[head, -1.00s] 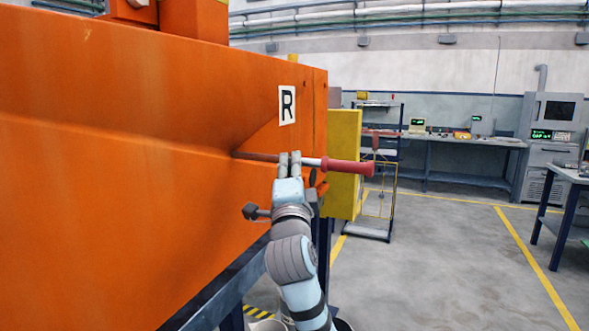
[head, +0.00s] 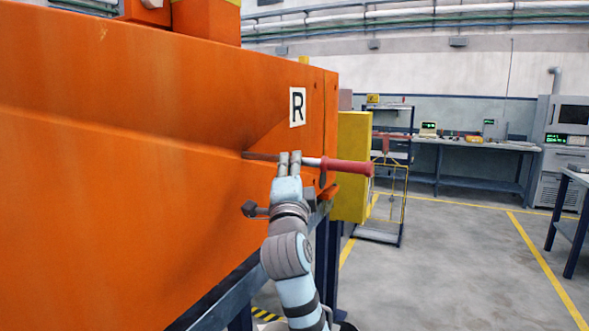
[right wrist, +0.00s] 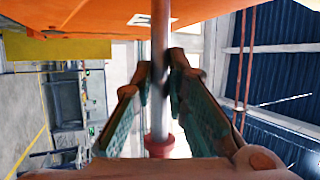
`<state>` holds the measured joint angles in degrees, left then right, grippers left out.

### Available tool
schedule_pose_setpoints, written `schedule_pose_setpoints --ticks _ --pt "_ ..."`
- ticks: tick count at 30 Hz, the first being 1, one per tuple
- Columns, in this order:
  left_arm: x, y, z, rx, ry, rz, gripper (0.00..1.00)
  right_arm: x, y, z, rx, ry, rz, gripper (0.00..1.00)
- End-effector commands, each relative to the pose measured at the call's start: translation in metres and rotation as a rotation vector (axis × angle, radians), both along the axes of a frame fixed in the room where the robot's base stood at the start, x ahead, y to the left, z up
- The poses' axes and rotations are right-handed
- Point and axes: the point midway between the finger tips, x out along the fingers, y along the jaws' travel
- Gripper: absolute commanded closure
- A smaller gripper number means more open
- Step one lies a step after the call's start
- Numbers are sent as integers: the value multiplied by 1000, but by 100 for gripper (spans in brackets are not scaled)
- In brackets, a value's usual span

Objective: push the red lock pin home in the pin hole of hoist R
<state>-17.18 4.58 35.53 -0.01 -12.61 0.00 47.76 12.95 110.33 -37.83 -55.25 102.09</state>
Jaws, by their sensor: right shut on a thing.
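The red lock pin (head: 345,166) lies almost level in the head view, with its red handle at the right and its thin shaft running left to the orange hoist R (head: 150,190). The shaft's far end meets the hoist wall below the R label (head: 298,107); the hole itself and the depth are hidden. My right gripper (head: 289,158) is shut on the bare shaft, just left of the red collar. In the right wrist view the shaft (right wrist: 159,35) runs between the fingers (right wrist: 160,75), with the red collar (right wrist: 158,147) nearer the camera. My left gripper is not in view.
A yellow block (head: 351,165) stands behind the handle. A dark bolt-like knob (head: 250,209) is left of my right wrist. A blue rail (head: 225,297) runs under the hoist. The floor (head: 450,260) at the right is open, with a bench (head: 475,146) beyond.

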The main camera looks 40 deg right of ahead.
Motion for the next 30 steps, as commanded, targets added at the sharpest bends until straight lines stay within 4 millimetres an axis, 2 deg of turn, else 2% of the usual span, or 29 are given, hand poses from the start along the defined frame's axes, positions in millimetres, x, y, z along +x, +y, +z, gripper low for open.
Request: schedule_pose_setpoints --ticks 30 --pt "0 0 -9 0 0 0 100 21 11 1 -1 -1 0 100"
